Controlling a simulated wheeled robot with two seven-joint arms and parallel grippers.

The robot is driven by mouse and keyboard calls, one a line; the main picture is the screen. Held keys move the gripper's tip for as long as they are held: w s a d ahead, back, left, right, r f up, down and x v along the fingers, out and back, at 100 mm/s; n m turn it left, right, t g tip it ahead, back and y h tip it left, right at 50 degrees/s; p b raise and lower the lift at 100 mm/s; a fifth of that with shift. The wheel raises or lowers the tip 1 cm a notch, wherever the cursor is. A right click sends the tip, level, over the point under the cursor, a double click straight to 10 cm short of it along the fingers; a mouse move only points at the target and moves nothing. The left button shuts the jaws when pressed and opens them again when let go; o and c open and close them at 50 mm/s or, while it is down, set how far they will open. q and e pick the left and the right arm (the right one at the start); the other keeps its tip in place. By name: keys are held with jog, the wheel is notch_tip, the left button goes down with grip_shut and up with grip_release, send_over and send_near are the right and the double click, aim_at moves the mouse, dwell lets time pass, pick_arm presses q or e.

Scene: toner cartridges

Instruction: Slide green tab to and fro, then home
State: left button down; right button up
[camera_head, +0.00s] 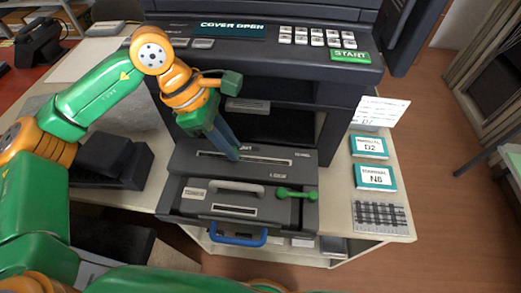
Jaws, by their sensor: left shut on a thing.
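My left gripper (236,153) reaches down from the upper left onto the dark grey unit (195,163) in the printer's open front. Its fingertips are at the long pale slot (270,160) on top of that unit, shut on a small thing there. The fingers hide that thing, which by its place is the green tab. A separate green lever (297,193) lies on the right of the lower drawer labelled TONER (195,192), apart from the gripper. My right gripper is not in view.
The printer (345,75) shows COVER OPEN on its display (232,30) and has a green START button (351,56). A pale handle (237,187) and a blue handle (238,237) are below. Cards D2 (369,147) and N6 (376,177) lie at the right. A black box (113,160) stands left.

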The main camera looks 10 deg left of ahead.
pick_arm(q)
jog(key=a+b, duration=0.1)
jog(key=a, duration=0.4)
jog(key=shift+a, duration=0.25)
jog(key=c, duration=0.9)
grip_release()
jog(key=shift+o, duration=0.5)
jog(key=shift+a, duration=0.2)
jog(key=v, duration=0.7)
jog(key=shift+r, duration=0.1)
